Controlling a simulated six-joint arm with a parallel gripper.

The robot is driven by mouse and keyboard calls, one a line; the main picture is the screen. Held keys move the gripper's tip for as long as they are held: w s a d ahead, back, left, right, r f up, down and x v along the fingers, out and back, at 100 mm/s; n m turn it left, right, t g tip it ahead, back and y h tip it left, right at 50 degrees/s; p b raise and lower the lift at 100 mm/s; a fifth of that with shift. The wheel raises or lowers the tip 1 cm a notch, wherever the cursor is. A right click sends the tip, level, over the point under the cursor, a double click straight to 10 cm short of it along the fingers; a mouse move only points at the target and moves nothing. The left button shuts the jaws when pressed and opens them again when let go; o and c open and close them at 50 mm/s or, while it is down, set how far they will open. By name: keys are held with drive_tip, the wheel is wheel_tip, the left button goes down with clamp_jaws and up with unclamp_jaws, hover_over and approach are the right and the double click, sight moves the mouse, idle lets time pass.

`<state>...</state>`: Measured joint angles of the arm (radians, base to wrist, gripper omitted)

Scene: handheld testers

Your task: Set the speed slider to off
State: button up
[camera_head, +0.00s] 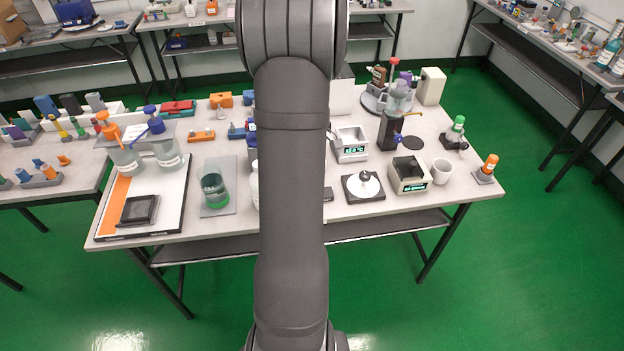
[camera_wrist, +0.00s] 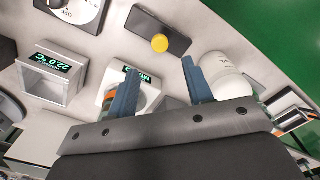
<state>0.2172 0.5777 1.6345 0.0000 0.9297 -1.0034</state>
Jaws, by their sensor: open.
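In the wrist view a small black plate with a round yellow knob (camera_wrist: 160,43) lies flat on the table; it looks like the slider, but I cannot read any speed or off marking on it. A dark edge (camera_head: 328,193) beside my arm in the head view may be part of it. My gripper (camera_wrist: 160,66) is open, its two blue-grey fingers apart and nothing held between them. The knob shows just beyond the fingertips, in the gap between them. I cannot tell the height above it. My arm hides the gripper in the head view.
A white dial unit (camera_head: 363,187) and a temperature display box (camera_head: 350,143), also in the wrist view (camera_wrist: 50,75), stand nearby. A display device (camera_wrist: 115,90) is behind the left finger and a white bottle (camera_wrist: 222,75) by the right finger. The table's front edge is close.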

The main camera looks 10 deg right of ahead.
wheel_tip(320, 180, down, 8)
drive_tip(key=shift+f, duration=0.2)
clamp_jaws()
